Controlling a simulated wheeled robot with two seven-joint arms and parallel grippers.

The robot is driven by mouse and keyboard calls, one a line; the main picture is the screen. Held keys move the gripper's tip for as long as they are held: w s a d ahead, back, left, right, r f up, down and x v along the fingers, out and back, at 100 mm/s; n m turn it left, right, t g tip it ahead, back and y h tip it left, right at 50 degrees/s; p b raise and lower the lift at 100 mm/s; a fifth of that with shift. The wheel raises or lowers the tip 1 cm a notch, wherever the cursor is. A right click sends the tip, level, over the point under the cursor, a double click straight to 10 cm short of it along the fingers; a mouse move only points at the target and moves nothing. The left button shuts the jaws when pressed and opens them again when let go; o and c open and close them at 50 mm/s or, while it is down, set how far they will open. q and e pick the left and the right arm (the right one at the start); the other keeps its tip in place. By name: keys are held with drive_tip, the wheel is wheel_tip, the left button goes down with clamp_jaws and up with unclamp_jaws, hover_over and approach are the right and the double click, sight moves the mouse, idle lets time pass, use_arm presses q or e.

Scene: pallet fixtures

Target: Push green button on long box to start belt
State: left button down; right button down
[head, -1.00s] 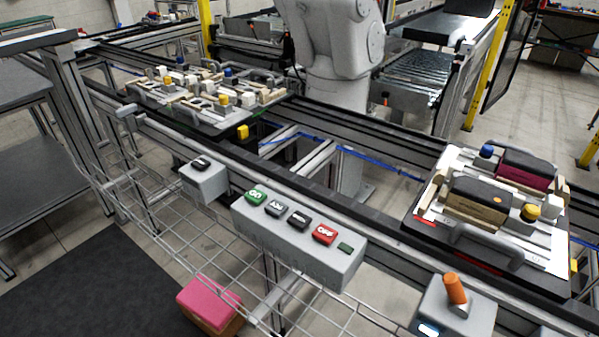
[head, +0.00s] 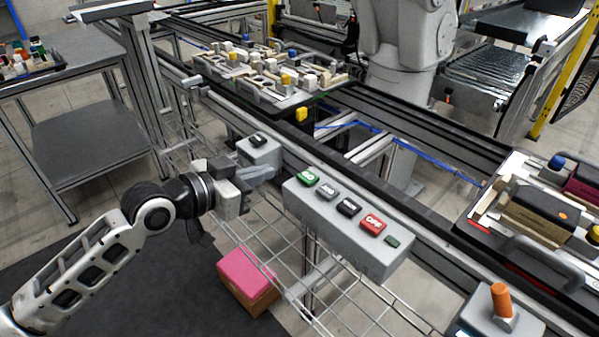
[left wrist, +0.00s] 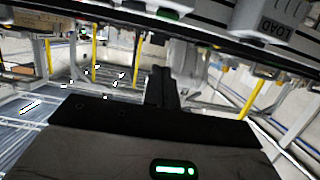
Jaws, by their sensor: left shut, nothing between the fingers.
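The long grey box (head: 340,235) is mounted along the near rail in the head view. The green button (head: 308,177) is on its left end, followed by a grey, a black and a red OFF button (head: 372,223). My left gripper (head: 268,174) is shut and empty, left of the green button and apart from it, in front of the small grey box (head: 260,150). In the left wrist view, my shut fingers (left wrist: 163,88) point away from the camera, and a green piece (left wrist: 168,13) shows at the top edge. My right gripper is out of view.
A wire mesh tray (head: 270,235) hangs below the rail, with a pink-topped box (head: 247,275) below. A grey box with an orange knob (head: 502,300) stands at the lower right. Loaded pallets (head: 270,75) sit on the conveyor. Space above the long box is clear.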

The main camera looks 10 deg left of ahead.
use_arm(q)
drive_tip(key=shift+w+r, duration=0.1)
drive_tip(key=shift+r, duration=0.3)
drive_tip(key=shift+w, duration=0.1)
drive_tip(key=p, duration=0.1)
hover_over(299, 187)
drive_tip(key=shift+s+a+f, duration=0.1)
drive_tip(key=shift+s+f, duration=0.05)
drive_tip(key=shift+f, duration=0.4)
drive_tip(key=shift+s+a+f, duration=0.1)
drive_tip(key=shift+s+f, duration=0.05)
drive_tip(key=shift+f, duration=0.35)
drive_tip(key=f, duration=0.3)
drive_tip(key=shift+w+d+f, duration=0.2)
drive_tip(key=shift+w+d, duration=0.05)
drive_tip(key=shift+w, duration=0.1)
drive_tip(key=shift+f, duration=0.45)
